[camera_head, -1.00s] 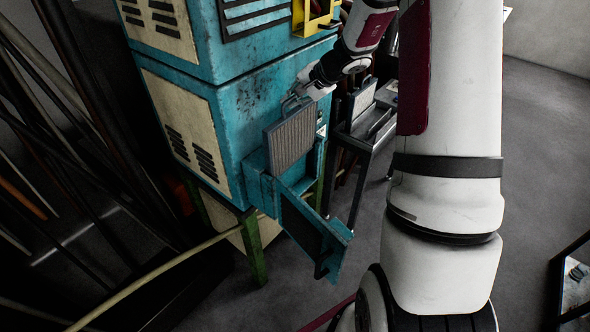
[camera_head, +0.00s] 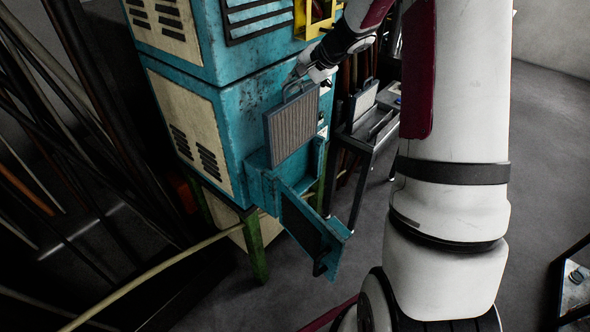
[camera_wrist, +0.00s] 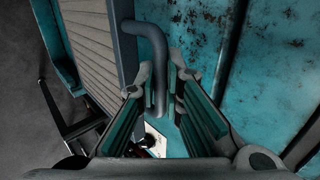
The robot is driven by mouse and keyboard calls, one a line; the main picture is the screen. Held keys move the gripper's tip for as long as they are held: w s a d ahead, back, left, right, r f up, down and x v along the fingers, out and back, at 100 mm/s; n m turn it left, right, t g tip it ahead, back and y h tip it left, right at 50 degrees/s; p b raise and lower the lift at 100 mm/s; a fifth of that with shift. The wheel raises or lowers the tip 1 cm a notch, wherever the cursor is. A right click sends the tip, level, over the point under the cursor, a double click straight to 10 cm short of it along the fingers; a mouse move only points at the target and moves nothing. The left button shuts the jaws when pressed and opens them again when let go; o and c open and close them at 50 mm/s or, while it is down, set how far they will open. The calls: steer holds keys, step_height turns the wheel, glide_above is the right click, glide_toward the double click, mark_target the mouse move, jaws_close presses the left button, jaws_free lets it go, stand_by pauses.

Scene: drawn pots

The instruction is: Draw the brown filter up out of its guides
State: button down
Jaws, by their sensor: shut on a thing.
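The brown filter (camera_head: 292,125) is a pleated panel in a grey frame with a loop handle on top. It stands upright over the open teal filter housing (camera_head: 258,180) on the cabinet's front. Its lower edge is near the housing's opening; I cannot tell whether it is clear of the guides. My gripper (camera_head: 300,82) is shut on the handle at the filter's top. In the wrist view, the grey handle (camera_wrist: 150,40) runs down between my fingers (camera_wrist: 158,95), with the pleated face (camera_wrist: 92,50) to the left.
The housing's flap (camera_head: 310,230) hangs open below. The teal cabinet (camera_head: 225,110) stands close behind the filter. A dark cart (camera_head: 352,143) to the right carries another framed panel (camera_head: 363,100). Long bars lean at the left. The floor at the right is mostly clear.

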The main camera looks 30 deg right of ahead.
steer(key=s+d+p, duration=0.2)
steer(key=s+d, duration=0.2)
steer(key=s, duration=0.7)
steer(key=shift+s, duration=0.15)
stand_by(0.8)
steer(key=shift+r, duration=0.15)
